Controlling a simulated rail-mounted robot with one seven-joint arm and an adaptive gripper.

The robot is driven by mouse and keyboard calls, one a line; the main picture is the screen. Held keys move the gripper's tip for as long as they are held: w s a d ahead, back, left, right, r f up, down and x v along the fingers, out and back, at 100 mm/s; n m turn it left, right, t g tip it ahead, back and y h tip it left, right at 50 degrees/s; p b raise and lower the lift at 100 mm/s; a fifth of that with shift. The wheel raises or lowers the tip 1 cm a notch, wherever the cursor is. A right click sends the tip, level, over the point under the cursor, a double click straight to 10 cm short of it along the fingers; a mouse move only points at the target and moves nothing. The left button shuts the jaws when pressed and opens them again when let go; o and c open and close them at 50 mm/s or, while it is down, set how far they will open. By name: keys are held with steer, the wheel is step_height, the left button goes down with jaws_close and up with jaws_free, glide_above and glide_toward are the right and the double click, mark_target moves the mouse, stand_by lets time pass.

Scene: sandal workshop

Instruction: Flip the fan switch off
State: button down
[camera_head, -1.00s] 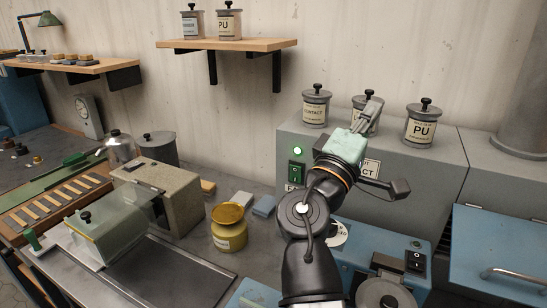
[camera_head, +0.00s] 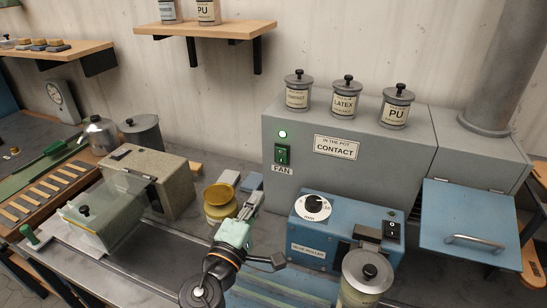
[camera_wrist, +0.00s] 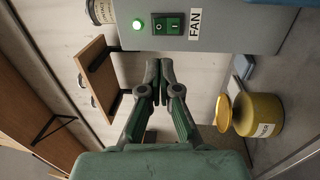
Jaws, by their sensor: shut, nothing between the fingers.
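The fan switch (camera_head: 282,154) is a green rocker on the front of the grey cabinet (camera_head: 400,148), above a FAN label. A green lamp (camera_head: 282,134) glows above it. In the wrist view the switch (camera_wrist: 167,24) is at the top, with the lit lamp (camera_wrist: 138,25) to its left. My gripper (camera_head: 256,199) is below and left of the switch in the head view, apart from it. In the wrist view its fingertips (camera_wrist: 159,68) are together and empty, below the switch in the picture. The rocker's tilt is too small to tell.
A yellow pot (camera_head: 220,203) stands left of my gripper. A blue roller machine (camera_head: 313,231) with a dial and its own black switch (camera_head: 392,230) is to the right. Several labelled jars, one marked LATEX (camera_head: 345,101), stand on the cabinet. The cabinet front around the fan switch is clear.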

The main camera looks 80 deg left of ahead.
mark_target(282, 151)
steer(key=p+x, duration=0.4)
steer(key=x, duration=0.9)
steer(key=shift+a+r, duration=0.1)
steer(key=shift+r, duration=0.05)
steer(key=shift+w+a+p, duration=0.25)
steer(key=shift+a+p, duration=0.1)
steer(key=shift+p, duration=0.05)
steer(key=shift+a+b, duration=0.1)
steer(key=shift+b, duration=0.35)
steer(key=shift+w+a+b, duration=0.1)
steer(key=shift+a+b, duration=0.05)
steer(key=shift+b, duration=0.3)
steer(key=shift+p, duration=0.35)
steer(key=s+d+r+b, duration=0.1)
steer(key=s+d, duration=0.2)
steer(key=d, duration=0.3)
steer(key=s+d+b, duration=0.2)
steer(key=s+d, duration=0.2)
steer(key=d, duration=0.2)
steer(key=shift+r+b, duration=0.3)
steer(key=shift+r, duration=0.1)
